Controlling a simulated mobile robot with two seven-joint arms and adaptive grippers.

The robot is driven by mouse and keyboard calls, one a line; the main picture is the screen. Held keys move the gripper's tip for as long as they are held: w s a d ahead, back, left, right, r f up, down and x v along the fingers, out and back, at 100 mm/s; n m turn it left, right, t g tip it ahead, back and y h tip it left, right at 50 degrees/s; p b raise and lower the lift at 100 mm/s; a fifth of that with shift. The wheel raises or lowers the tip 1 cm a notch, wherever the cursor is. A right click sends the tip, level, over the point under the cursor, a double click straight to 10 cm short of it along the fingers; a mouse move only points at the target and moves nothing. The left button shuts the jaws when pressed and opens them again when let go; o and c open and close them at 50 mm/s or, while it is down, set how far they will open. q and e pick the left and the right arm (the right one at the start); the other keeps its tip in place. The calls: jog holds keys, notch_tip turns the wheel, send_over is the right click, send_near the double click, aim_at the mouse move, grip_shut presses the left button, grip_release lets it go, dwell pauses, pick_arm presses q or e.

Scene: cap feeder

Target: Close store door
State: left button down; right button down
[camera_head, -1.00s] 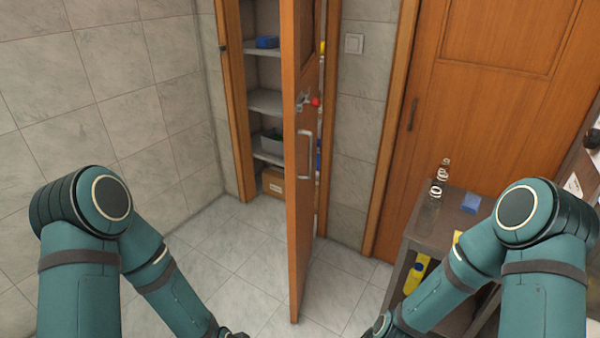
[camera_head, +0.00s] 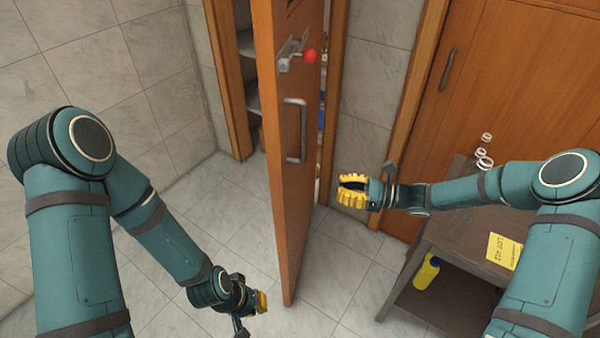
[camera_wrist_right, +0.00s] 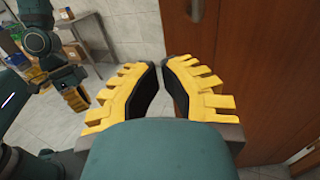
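The wooden store door (camera_head: 290,210) stands ajar in the head view, seen at a steep angle. It has a metal pull handle (camera_head: 302,130) and a latch with a red knob (camera_head: 310,56). My right gripper (camera_head: 344,189) is to the right of the door, apart from the handle. The right wrist view shows its yellow fingers (camera_wrist_right: 160,68) with a narrow gap and nothing between them. My left gripper (camera_head: 262,302) is low, left of the door's bottom edge. Its yellow fingers also show in the wrist view (camera_wrist_right: 76,96), too small to tell their opening.
Store shelves (camera_head: 250,98) show behind the door. A dark side table (camera_head: 440,240) at right holds a yellow label (camera_head: 503,250), with a yellow bottle (camera_head: 427,272) below. Another wooden door (camera_head: 500,90) stands behind it. The tiled floor (camera_head: 235,235) left of the door is clear.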

jog(key=b, duration=0.2)
send_over(287, 180)
jog(key=s, duration=0.6)
jog(key=shift+w+d+r, duration=0.1)
jog(key=shift+w+d, duration=0.1)
jog(key=shift+w, duration=0.05)
jog(key=shift+a, duration=0.15)
